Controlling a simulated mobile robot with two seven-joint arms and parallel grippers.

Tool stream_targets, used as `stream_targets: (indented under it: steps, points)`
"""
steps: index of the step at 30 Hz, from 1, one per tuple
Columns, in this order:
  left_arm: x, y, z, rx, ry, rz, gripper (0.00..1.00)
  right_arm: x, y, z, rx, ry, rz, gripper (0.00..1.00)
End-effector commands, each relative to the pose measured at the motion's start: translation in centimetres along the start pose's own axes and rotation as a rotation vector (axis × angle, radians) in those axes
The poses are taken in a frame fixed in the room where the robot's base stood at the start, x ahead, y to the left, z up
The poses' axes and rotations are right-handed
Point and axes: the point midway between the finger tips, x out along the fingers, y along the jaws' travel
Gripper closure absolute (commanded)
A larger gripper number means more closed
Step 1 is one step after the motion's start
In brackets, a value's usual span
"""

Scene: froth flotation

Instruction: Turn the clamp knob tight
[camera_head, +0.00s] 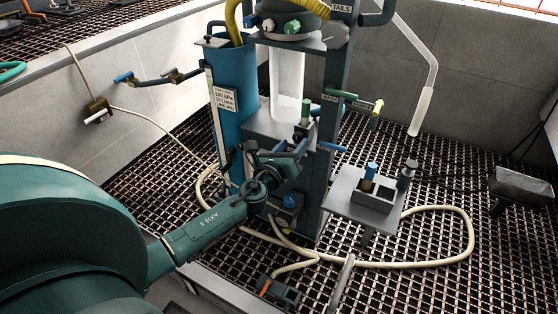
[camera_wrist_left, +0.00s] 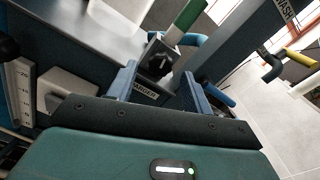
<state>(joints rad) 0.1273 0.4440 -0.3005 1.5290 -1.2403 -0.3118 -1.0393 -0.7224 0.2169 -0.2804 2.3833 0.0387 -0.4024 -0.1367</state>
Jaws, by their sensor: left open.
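A dark knob (camera_wrist_left: 158,64), which looks like the clamp knob, sits on a small block under a green-and-white handle (camera_wrist_left: 184,22) in the left wrist view. In the head view the knob's block (camera_head: 301,131) shows small on the column, below the green handle (camera_head: 305,110). My left gripper (camera_head: 289,148) is open in front of the column, just below that block. In the left wrist view its two blue fingers (camera_wrist_left: 160,82) stand apart, with the knob beyond and between their tips. I see no contact. A partly covered label lies below the knob. My right gripper is out of view.
A blue cylinder (camera_head: 232,105) stands left of the knob. Green and yellow handles (camera_head: 358,102) stick out to the right. A grey shelf (camera_head: 345,187) with bottles stands lower right. A pale hose (camera_head: 468,235) loops over the grating. A white-gripped lever (camera_head: 421,110) hangs at upper right.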

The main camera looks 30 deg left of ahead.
Motion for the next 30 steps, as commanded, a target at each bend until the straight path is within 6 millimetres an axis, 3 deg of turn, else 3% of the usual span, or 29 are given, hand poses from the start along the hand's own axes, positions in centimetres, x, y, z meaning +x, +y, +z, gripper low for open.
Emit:
stream_targets:
  steps: [9, 15, 30]
  points:
    - [-7.2, 0.1, -0.1, 0.001, 0.004, 0.000, 0.50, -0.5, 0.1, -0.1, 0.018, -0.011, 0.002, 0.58]
    - [-10.1, 0.1, -0.1, 0.000, 0.002, 0.001, 0.50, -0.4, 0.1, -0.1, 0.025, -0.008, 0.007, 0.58]
    - [-11.1, 0.0, 0.1, 0.000, -0.001, 0.000, 0.50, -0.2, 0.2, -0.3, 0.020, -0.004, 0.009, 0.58]
